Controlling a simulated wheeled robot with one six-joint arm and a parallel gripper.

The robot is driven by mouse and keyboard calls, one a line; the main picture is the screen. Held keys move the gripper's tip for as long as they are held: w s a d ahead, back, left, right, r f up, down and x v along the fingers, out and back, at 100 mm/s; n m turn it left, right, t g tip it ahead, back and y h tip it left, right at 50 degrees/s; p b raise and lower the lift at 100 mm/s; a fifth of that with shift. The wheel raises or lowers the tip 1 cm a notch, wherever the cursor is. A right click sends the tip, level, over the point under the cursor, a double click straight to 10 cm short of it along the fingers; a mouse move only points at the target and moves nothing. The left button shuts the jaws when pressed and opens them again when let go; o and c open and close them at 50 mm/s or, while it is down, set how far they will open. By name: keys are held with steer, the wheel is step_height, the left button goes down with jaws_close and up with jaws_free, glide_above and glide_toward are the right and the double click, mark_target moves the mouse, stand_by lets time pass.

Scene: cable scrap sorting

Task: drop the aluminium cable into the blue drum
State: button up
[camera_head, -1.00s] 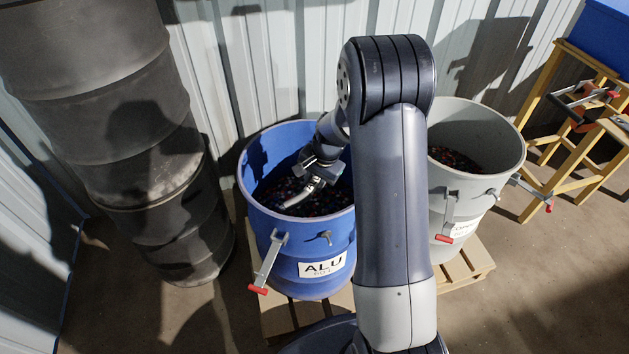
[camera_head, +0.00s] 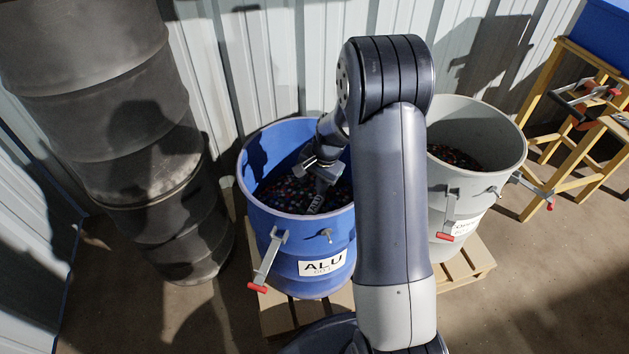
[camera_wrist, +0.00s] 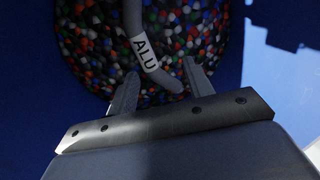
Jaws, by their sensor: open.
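The blue drum (camera_head: 250,195) has a white ALU label and stands left of my arm in the head view. Its blue wall also shows in the wrist view (camera_wrist: 25,60). My gripper (camera_head: 320,186) is down inside its mouth, fingers apart in the wrist view (camera_wrist: 160,72). The grey aluminium cable (camera_wrist: 134,20), with a white ALU tag, appears beyond the spread fingers, over the coloured granules inside the drum. Its tag shows below the gripper in the head view (camera_head: 316,203). Whether the cable rests fully on the granules is unclear.
A grey drum (camera_head: 478,125) stands right of my arm on the same wooden pallet (camera_head: 470,262). Dark stacked drums (camera_head: 110,130) stand at left. A corrugated wall (camera_head: 240,60) is close behind. A yellow wooden stand (camera_head: 540,135) is at right.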

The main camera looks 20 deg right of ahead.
steer(key=p+v, duration=0.3)
steer(key=v, duration=1)
steer(key=b+x, duration=0.3)
steer(key=x, duration=1)
steer(key=shift+f, duration=0.2)
steer(key=shift+r, duration=0.6)
steer(key=shift+f, duration=0.1)
